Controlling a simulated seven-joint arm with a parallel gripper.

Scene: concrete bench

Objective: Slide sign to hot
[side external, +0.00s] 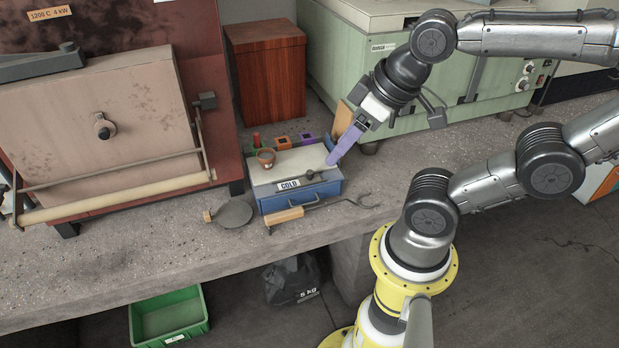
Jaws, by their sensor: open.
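The sign (289,184) is a small white plate reading COLD on the upper front of a blue box (272,204) with a pale top. A dark slider or knob (311,175) sits just right of the sign; I cannot tell how the two are joined. My gripper (331,161) has purple fingers and comes down from the upper right, its tips at the right end of the box top. It is right of and a little above the sign, apart from it. It is open, with nothing seen in it; the gap between the fingers is hard to see.
A small brown cup (266,156) stands on the box top. Small coloured blocks (282,142) line up behind. A furnace (105,125) stands left, a green machine (345,70) behind.

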